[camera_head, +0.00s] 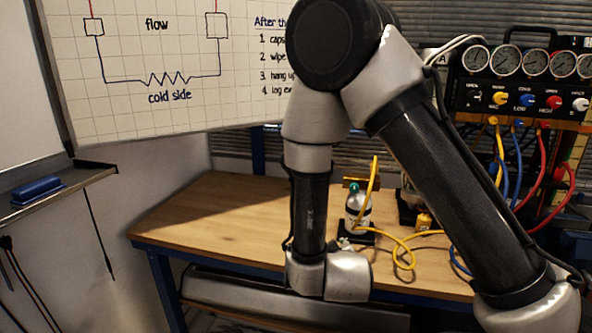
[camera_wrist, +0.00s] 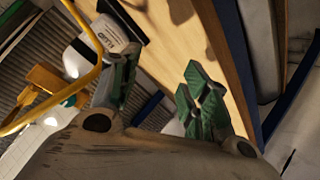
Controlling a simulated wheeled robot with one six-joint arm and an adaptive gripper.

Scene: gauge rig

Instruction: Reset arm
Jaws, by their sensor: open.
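My arm stands folded across the middle of the head view, in front of the wooden bench. My gripper (camera_wrist: 160,92) shows in the wrist view with its two green-padded fingers apart and nothing between them. In the head view the gripper is mostly hidden behind my own wrist, close to the bench. A white bottle with a teal cap (camera_head: 357,212) stands on a dark base on the bench, just right of my forearm. A yellow hose (camera_head: 405,247) loops beside it, and also crosses the left of the wrist view (camera_wrist: 92,38).
The wooden bench (camera_head: 205,222) is clear at its left. A gauge panel (camera_head: 525,85) with coloured hoses stands at the back right. A whiteboard (camera_head: 185,50) hangs behind. A ledge with a blue eraser (camera_head: 38,190) is at the left.

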